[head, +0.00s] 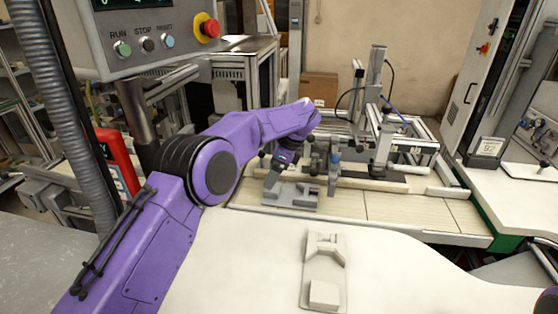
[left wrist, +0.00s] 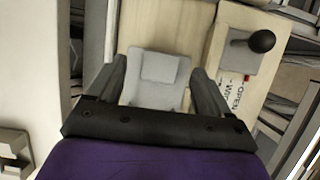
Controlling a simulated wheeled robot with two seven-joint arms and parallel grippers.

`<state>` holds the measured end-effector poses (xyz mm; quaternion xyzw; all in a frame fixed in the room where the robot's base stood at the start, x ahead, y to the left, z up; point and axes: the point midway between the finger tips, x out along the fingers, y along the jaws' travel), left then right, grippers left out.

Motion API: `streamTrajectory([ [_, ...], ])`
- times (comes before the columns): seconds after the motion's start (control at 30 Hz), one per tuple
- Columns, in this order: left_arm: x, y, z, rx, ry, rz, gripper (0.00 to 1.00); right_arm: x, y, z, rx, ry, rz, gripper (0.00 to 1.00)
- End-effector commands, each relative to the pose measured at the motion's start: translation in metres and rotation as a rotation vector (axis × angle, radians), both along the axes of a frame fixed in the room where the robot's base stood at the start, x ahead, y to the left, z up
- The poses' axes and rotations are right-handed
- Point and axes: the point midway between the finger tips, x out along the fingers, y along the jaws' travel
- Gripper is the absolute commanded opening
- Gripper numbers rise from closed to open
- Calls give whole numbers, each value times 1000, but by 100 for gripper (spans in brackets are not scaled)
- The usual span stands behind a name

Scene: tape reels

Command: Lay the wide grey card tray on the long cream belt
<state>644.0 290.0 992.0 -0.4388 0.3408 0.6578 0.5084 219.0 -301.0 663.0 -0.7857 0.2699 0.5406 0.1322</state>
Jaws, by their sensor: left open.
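The wide grey card tray (head: 291,195) lies on the long cream belt (head: 400,211), at the belt's left part. My left gripper (head: 277,178) is just over the tray, with the purple arm reaching in from the left. In the left wrist view the tray (left wrist: 156,78) shows between the two dark fingers of my open gripper (left wrist: 161,88). I cannot tell whether the fingers touch its sides. The belt surface (left wrist: 185,15) also shows beyond the tray. My right gripper is not in view.
A pale holder (head: 323,270) stands on the white table in front of the belt. A metal frame with rails (head: 385,150) stands over the belt's back. A black knob (left wrist: 262,41) is right of the tray in the wrist view. The belt's right part is clear.

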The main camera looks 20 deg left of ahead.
Motion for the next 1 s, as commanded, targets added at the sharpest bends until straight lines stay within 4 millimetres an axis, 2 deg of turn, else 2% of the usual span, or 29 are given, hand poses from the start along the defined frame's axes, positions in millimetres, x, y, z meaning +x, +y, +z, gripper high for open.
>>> streamTrajectory([
  [0.1, 4, -12, 30, 2, -4, 0, 80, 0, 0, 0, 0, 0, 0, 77],
  [0.2, 6, -20, 51, 2, -2, 1, 80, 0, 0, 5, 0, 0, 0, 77],
  [0.3, 7, -24, 62, 1, 0, 1, 80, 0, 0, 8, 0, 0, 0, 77],
  [0.43, 7, -27, 67, -1, 1, 0, 80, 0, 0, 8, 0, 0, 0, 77],
  [1.0, 7, -27, 67, 0, 1, 0, 80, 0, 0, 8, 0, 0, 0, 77],
])
